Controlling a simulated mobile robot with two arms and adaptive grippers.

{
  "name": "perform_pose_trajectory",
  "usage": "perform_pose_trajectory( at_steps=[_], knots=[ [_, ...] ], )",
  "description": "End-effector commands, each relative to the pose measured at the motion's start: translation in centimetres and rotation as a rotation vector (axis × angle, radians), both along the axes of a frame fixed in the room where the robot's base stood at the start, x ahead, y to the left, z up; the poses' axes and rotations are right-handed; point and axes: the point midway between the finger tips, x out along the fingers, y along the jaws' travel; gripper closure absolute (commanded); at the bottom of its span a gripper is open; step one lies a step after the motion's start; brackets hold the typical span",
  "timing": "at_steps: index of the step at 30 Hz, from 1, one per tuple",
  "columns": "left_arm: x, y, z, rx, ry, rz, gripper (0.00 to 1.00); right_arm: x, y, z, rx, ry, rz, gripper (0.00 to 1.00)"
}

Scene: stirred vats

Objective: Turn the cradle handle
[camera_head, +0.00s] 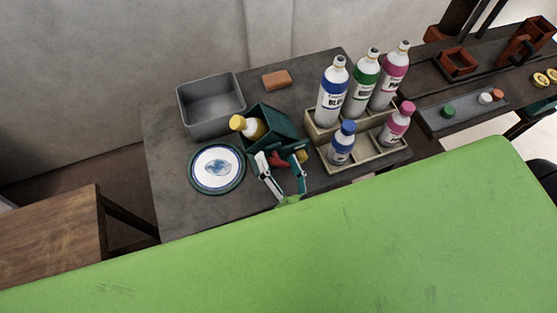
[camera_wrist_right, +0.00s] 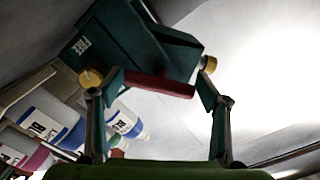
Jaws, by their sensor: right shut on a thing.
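The dark green cradle (camera_head: 276,122) stands on the grey table, tilted, with a yellow round end (camera_head: 250,127) at its left and another yellow part low at its right. Its red handle (camera_head: 279,160) is on the near side. My right gripper (camera_head: 280,160) is at the handle, one finger on each side. In the right wrist view the red handle (camera_wrist_right: 158,85) spans between the two fingertips (camera_wrist_right: 160,80), below the cradle body (camera_wrist_right: 135,42). The right gripper is shut on the handle. My left gripper is not in view.
A grey open bin (camera_head: 211,105) and an orange-brown block (camera_head: 277,80) lie behind. A round plate (camera_head: 217,168) is left of the gripper. A beige rack (camera_head: 325,130) with several labelled bottles stands close at the right. A wooden table (camera_head: 55,235) is at the lower left.

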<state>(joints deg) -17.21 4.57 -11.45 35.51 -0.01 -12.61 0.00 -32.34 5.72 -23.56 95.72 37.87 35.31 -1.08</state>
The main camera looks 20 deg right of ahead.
Motion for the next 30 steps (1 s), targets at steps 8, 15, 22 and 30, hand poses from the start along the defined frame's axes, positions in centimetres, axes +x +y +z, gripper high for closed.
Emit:
perform_pose_trajectory(
  at_steps=[8, 15, 22, 30],
  knots=[
    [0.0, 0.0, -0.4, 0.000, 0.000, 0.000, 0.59, 0.1, -0.1, -0.1, 0.262, 0.007, 0.000, 0.52],
    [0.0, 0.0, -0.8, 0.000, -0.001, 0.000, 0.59, 0.0, -0.1, -0.1, 0.461, 0.014, -0.001, 0.52],
    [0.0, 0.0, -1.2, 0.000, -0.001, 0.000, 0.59, 0.0, -0.1, -0.1, 0.600, 0.019, -0.001, 0.52],
    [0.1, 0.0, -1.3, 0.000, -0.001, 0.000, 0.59, 0.0, -0.1, -0.1, 0.680, 0.023, 0.000, 0.52]
  ],
)
